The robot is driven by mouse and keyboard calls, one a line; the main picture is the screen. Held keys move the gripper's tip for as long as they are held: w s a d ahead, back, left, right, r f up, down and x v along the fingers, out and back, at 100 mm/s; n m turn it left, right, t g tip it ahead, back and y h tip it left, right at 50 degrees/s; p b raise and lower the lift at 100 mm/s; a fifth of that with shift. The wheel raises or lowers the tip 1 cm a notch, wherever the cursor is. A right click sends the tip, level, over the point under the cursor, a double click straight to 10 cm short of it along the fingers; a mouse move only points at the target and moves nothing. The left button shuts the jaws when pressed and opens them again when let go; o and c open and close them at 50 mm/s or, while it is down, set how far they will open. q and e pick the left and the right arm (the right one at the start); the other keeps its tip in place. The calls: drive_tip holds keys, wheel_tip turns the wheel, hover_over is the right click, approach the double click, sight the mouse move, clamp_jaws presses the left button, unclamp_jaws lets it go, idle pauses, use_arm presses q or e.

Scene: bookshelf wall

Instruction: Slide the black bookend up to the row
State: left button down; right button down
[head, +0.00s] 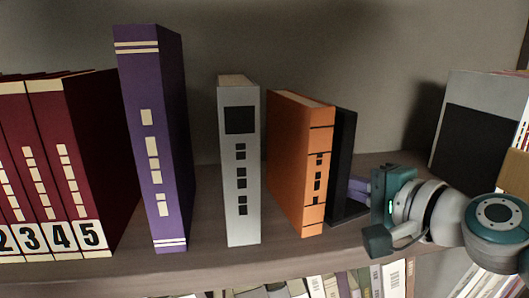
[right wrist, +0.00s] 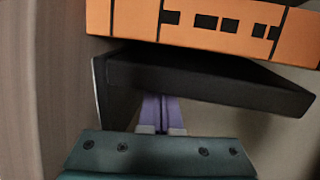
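The black bookend (head: 343,165) stands on the shelf right of the orange book (head: 300,165), its upright plate close against or touching that book. Its foot extends right along the shelf. In the right wrist view the bookend (right wrist: 205,82) lies between the orange book (right wrist: 205,25) and my fingers. My right gripper (head: 357,189) is at the bookend's right side, its purple fingers together and empty. The fingertips (right wrist: 160,105) reach the bookend's face; exact contact is hard to tell. The row also has a grey book (head: 240,170) and a purple book (head: 158,150). My left gripper is not in view.
Dark red numbered volumes (head: 60,160) stand at the far left. Gaps separate them, the purple, grey and orange books. A grey and black book (head: 475,125) stands at the right behind my arm. More books (head: 350,284) fill the shelf below.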

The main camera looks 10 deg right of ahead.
sight(280, 179)
drive_tip(key=shift+a+p, duration=0.65)
drive_tip(key=shift+a, duration=1.4)
drive_tip(key=shift+a, duration=0.1)
drive_tip(key=shift+a, duration=0.4)
drive_tip(key=shift+a+p, duration=0.45)
drive_tip(key=shift+a, duration=1.3)
drive_tip(key=shift+s+a+p, duration=0.1)
drive_tip(key=shift+a+p, duration=0.3)
drive_tip(key=shift+a, duration=0.9)
